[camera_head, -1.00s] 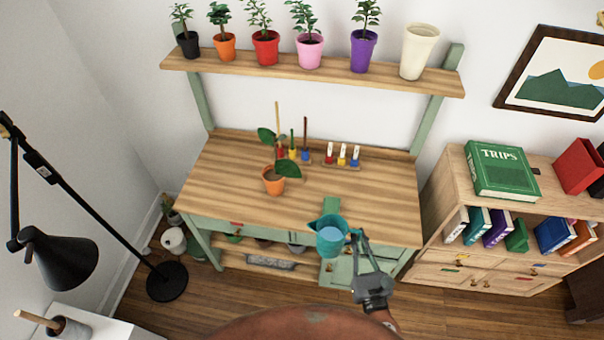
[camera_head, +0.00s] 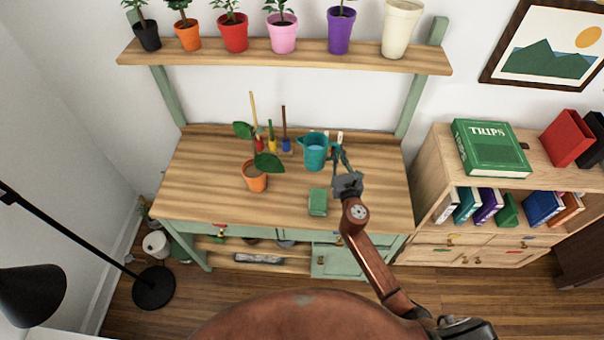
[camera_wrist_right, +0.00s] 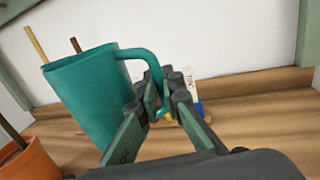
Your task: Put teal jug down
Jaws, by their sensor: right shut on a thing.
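My right gripper (camera_head: 341,165) is shut on the jug's handle, from the jug's right side. In the wrist view the gripper's fingers (camera_wrist_right: 165,105) close around the handle. I cannot tell whether the jug's base touches the bench top. My left gripper is not in view.
A potted plant in an orange pot (camera_head: 255,178) stands left of the jug. Small tools (camera_head: 271,140) stand behind. A green block (camera_head: 318,202) lies in front. A shelf of pots (camera_head: 290,54) hangs above. The bench's left and front right are clear.

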